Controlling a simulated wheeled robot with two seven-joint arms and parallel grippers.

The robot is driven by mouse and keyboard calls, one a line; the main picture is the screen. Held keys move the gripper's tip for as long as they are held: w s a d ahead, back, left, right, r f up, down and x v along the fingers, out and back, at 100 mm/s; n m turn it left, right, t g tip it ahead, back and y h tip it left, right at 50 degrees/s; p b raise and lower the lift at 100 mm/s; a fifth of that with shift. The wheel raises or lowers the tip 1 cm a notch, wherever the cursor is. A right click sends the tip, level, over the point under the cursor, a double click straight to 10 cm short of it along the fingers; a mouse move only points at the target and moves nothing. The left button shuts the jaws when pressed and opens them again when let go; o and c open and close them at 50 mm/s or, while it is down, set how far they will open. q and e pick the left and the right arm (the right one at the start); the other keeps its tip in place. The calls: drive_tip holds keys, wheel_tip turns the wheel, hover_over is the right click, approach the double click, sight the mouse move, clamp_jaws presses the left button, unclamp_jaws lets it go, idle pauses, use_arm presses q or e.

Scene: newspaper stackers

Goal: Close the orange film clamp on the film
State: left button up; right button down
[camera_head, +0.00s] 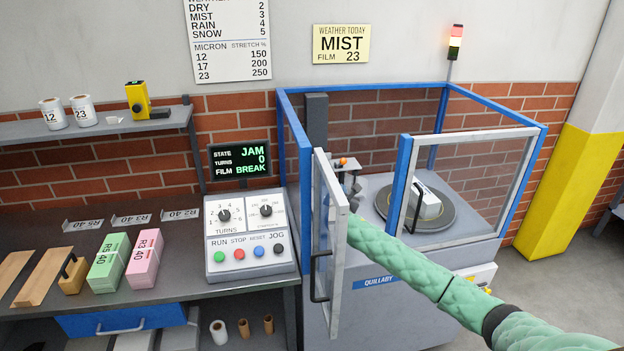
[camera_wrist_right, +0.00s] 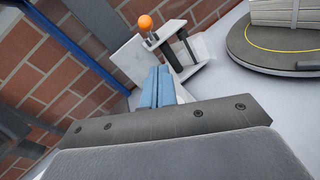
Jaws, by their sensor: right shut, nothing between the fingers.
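The orange film clamp shows as an orange knob (camera_head: 343,161) on a small grey carriage inside the wrapping machine. In the right wrist view the orange knob (camera_wrist_right: 144,22) tops a dark lever at a white bracket (camera_wrist_right: 140,58). My right gripper (camera_wrist_right: 163,70) is shut and empty, its blue fingers just below the bracket and apart from the knob; contact with the bracket cannot be told. In the head view my green arm reaches into the machine and the door frame hides the gripper. I cannot make out the film. My left gripper is out of view.
The machine's left door (camera_head: 330,245) stands open beside my arm. Blue posts (camera_head: 400,185) frame the cabin. A turntable (camera_head: 447,216) with a white bundle (camera_head: 429,205) is right of the carriage. The display (camera_head: 239,160) reads JAM, 0, BREAK. A control panel (camera_head: 249,232) stands left.

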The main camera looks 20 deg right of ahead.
sight(341, 163)
drive_tip(key=shift+w+r, duration=0.5)
drive_tip(key=shift+r, duration=0.15)
drive_tip(key=shift+w+r+t, duration=0.15)
drive_tip(key=shift+r+t, duration=0.25)
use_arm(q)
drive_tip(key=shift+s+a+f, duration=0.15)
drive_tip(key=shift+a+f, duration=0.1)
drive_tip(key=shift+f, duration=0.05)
use_arm(e)
drive_tip(key=shift+w, duration=0.1)
